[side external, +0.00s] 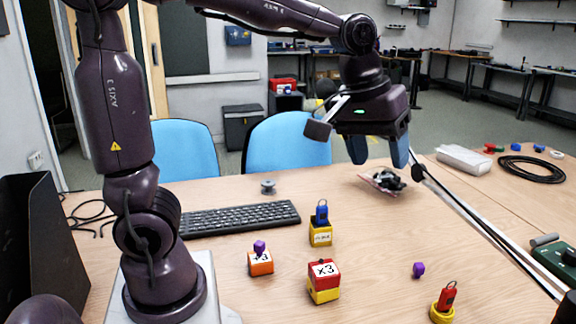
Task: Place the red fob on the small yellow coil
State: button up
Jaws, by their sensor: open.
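The red fob (448,295), with a small ring at its top, stands slightly tilted on the small yellow coil (441,315) at the front right of the table. Its lower end meets the coil's top; I cannot tell whether it sits on the rim or in the hole. My gripper (379,152) is open and empty, with blue fingers pointing down. It is high above the back of the table, well away from the fob and coil.
A blue fob (321,212) stands on a yellow cube (320,234). A purple piece (259,247) sits on an orange cube (261,265). Another purple piece (418,270) lies alone. A keyboard (240,218) lies behind.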

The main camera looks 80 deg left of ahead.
jog(key=s+f+m+t, duration=0.1)
jog(key=s+m+t, duration=0.1)
jog(key=s+m, duration=0.5)
jog(key=s+a, duration=0.1)
jog(key=s, duration=0.5)
jog(key=shift+s+f+y, duration=0.15)
jog(key=shift+s+y, duration=0.15)
jog(key=shift+s, duration=0.05)
